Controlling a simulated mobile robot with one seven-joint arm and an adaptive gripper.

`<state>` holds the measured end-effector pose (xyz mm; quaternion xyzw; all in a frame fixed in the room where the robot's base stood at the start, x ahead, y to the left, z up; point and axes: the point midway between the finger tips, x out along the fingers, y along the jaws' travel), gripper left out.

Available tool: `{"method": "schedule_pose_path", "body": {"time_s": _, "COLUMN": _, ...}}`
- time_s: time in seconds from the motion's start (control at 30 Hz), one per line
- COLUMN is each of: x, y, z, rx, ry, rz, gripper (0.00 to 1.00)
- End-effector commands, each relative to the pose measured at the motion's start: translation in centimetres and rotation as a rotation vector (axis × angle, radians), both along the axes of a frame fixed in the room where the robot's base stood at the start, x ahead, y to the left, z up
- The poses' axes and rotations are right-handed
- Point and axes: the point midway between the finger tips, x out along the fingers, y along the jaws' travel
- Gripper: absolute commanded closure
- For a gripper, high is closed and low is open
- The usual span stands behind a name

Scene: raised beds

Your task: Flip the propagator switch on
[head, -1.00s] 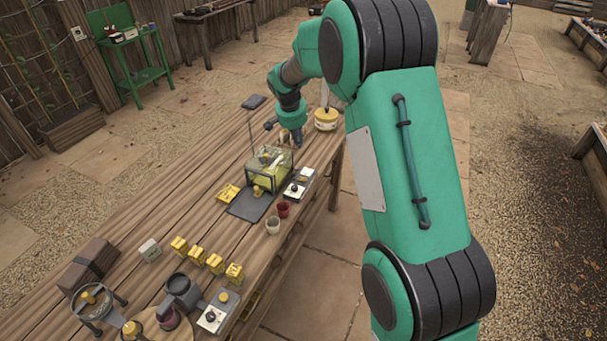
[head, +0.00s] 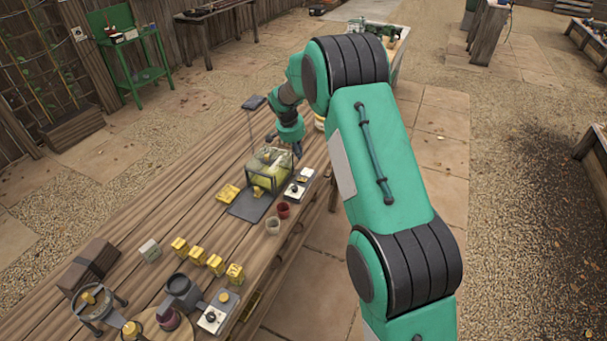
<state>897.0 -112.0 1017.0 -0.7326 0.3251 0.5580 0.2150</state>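The propagator (head: 262,180), a clear box with yellow-green contents, stands on the wooden table. A small control box (head: 294,190) with a pale face and a dark knob or switch sits just right of it; the switch position is too small to tell. My gripper (head: 297,150) points down above the table, at the propagator's far right corner and beyond the control box. It appears apart from the control box. Its fingers are small and dark, so I cannot tell whether they are open, and I see nothing held.
A similar control box (head: 213,319) lies at the table's near right edge. Red (head: 283,210) and pale (head: 272,225) cups stand near the propagator. Several yellow blocks and a grey watering can (head: 181,291) are nearer. A yellow-and-white pot (head: 319,122) is partly hidden behind my arm.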

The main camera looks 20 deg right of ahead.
Motion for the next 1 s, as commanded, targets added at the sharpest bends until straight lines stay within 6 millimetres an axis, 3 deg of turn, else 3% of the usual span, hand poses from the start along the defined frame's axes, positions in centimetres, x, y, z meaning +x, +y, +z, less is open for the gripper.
{"method": "schedule_pose_path", "body": {"time_s": 0.37, "x": 0.3, "y": -0.4, "z": -1.7, "rx": 0.000, "ry": 0.001, "rz": 0.000, "gripper": 1.00}}
{"method": "schedule_pose_path", "body": {"time_s": 1.0, "x": 1.5, "y": -2.5, "z": -11.0, "rx": 0.001, "ry": 0.002, "rz": 0.000, "gripper": 1.00}}
